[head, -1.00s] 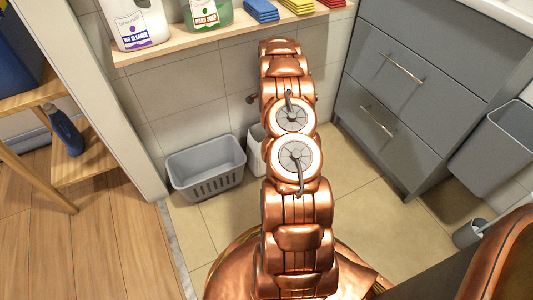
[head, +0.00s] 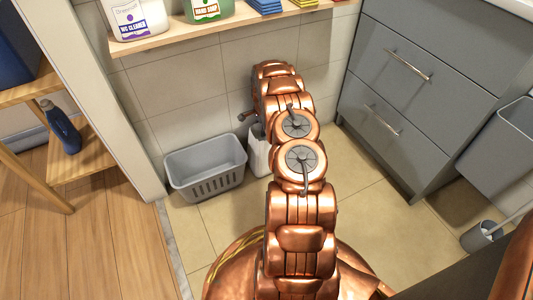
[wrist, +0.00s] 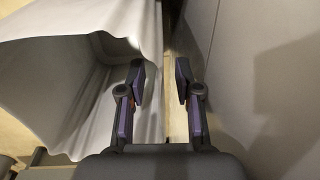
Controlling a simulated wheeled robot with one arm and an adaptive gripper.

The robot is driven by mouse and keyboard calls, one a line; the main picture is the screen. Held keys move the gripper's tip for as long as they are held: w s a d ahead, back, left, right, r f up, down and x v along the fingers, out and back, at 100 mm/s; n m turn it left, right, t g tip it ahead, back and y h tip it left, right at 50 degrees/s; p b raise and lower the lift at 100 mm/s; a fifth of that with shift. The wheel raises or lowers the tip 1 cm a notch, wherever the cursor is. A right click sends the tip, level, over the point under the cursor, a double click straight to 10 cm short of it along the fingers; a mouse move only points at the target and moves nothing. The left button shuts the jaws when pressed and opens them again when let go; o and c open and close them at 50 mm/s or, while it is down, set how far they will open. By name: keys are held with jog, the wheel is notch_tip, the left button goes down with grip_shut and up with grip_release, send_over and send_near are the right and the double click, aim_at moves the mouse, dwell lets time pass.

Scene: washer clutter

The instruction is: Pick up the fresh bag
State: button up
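A white, open-mouthed, thin-walled thing with wavy sides, which looks like the bag (wrist: 75,85), fills the left of the wrist view. My gripper (wrist: 159,77) is open, with a gap between its fingertips. Its left finger overlaps the bag's right side in the picture, and part of the white wall shows in the gap. I cannot tell whether they touch.
A grey basket (head: 205,168) stands on the tiled floor by the wall. A shelf (head: 215,32) above holds bottles and folded cloths. A grey drawer cabinet (head: 415,95) is right, with a grey bin (head: 495,145) beside it. A wooden rack (head: 85,155) is left.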

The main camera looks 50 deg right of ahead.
jog(key=shift+f, duration=0.15)
grip_shut()
dwell(0.5)
